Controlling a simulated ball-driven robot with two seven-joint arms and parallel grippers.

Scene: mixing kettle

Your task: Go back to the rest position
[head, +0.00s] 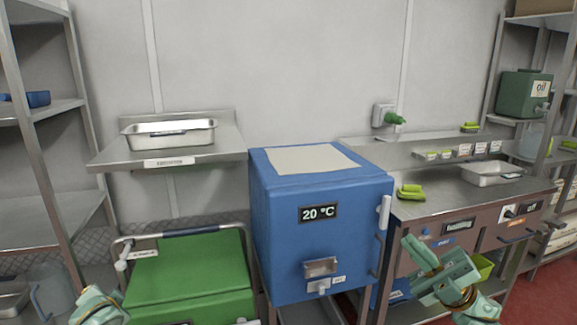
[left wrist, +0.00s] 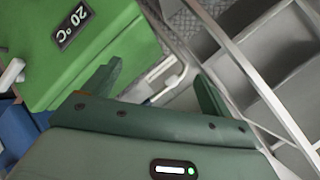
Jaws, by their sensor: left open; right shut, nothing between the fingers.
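My right gripper (head: 428,266) shows at the lower right of the head view, in front of the brown-fronted counter. It is shut with nothing in it, and it touches nothing that I can make out. Part of my left gripper (head: 98,305) shows at the bottom left edge of the head view, in front of the green box (head: 190,268). In the left wrist view, the left gripper (left wrist: 157,86) has its two fingers wide apart, with nothing between them. The green box (left wrist: 75,45) with a 20 °C display is beside one finger there.
A blue box (head: 285,202) marked 20 °C stands in the middle. Left are a wall shelf (head: 225,149) with a metal tray (head: 170,135) and a rack (head: 40,106). Right are a counter (head: 440,203) with a green clip-like item (head: 411,191), and an oil canister (head: 517,95).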

